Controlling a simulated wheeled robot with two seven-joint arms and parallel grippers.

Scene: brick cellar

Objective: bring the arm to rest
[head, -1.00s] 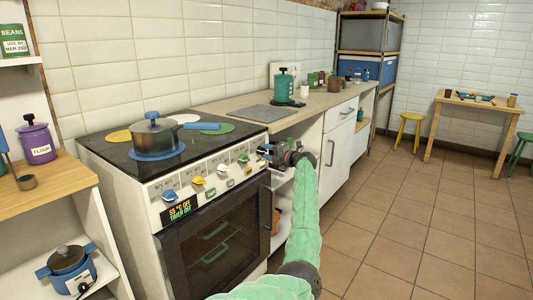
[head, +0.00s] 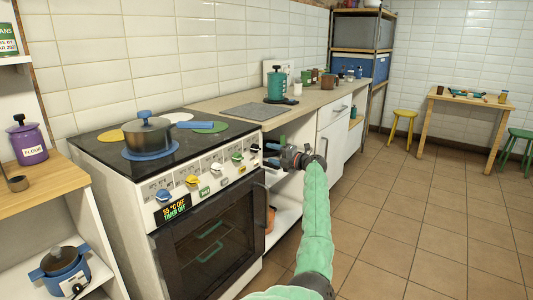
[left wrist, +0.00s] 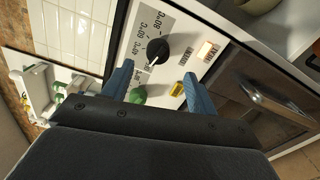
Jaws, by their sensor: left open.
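My left arm, in a green padded sleeve, reaches into the head view from the bottom. Its gripper (head: 270,155) is open and empty, in front of the right end of the stove's control panel. In the left wrist view the two blue fingers (left wrist: 158,88) stand apart with nothing between them. Beyond them show a black knob (left wrist: 158,49), a green knob (left wrist: 138,95) and a temperature scale on the panel. My right gripper is not in view.
The stove (head: 210,245) bears a lidded pot (head: 147,135) on its top. A wooden shelf unit (head: 60,190) stands at the left. The counter (head: 325,97) runs along the wall. The tiled floor (head: 400,230) at the right is clear up to the small table (head: 468,105).

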